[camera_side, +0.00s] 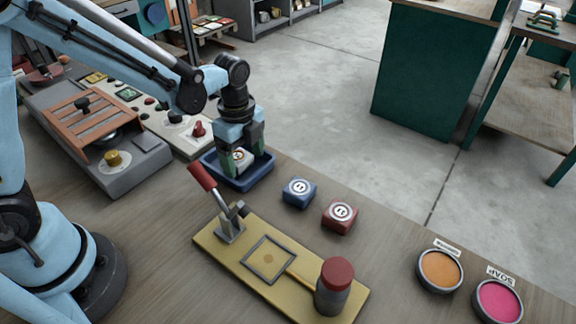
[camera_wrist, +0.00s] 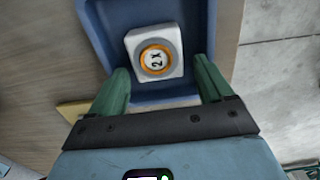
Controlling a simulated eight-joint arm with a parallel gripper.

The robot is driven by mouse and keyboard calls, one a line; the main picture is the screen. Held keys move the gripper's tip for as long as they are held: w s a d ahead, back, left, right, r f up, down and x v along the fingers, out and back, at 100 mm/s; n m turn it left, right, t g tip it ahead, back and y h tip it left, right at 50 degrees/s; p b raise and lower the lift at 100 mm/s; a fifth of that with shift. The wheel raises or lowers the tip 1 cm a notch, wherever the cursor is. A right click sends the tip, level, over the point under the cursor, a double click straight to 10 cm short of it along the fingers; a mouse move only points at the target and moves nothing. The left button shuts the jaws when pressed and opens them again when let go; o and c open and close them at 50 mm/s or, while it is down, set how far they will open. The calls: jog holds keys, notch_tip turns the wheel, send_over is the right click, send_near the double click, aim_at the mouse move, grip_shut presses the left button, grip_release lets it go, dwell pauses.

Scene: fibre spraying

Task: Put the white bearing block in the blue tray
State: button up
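The white bearing block (camera_side: 239,155) is inside the blue tray (camera_side: 238,183), low between my gripper's fingers in the side view. In the wrist view the block (camera_wrist: 134,47) shows its orange-and-white ring face and lies within the walls of the tray (camera_wrist: 97,28). My gripper (camera_side: 243,160) points down over the tray. In the wrist view its green fingers (camera_wrist: 160,65) stand apart, wider than the block, with a clear gap on the right side. The fingers partly hide the block in the side view.
A blue block (camera_side: 299,193) and a red block (camera_side: 340,216) stand right of the tray. A yellow fixture plate (camera_side: 225,255) with a red-handled clamp (camera_side: 202,178) is in front. Orange (camera_side: 440,271) and pink (camera_side: 498,300) round pots sit at the right edge.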

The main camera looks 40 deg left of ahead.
aim_at(243, 160)
jog(key=shift+r, duration=0.15)
notch_tip(243, 160, up, 12)
jog(key=s+a+n+t, duration=0.4)
jog(key=s+n+t, duration=0.3)
jog(key=n, duration=1.1)
jog(key=shift+s, duration=0.5)
dwell(0.6)
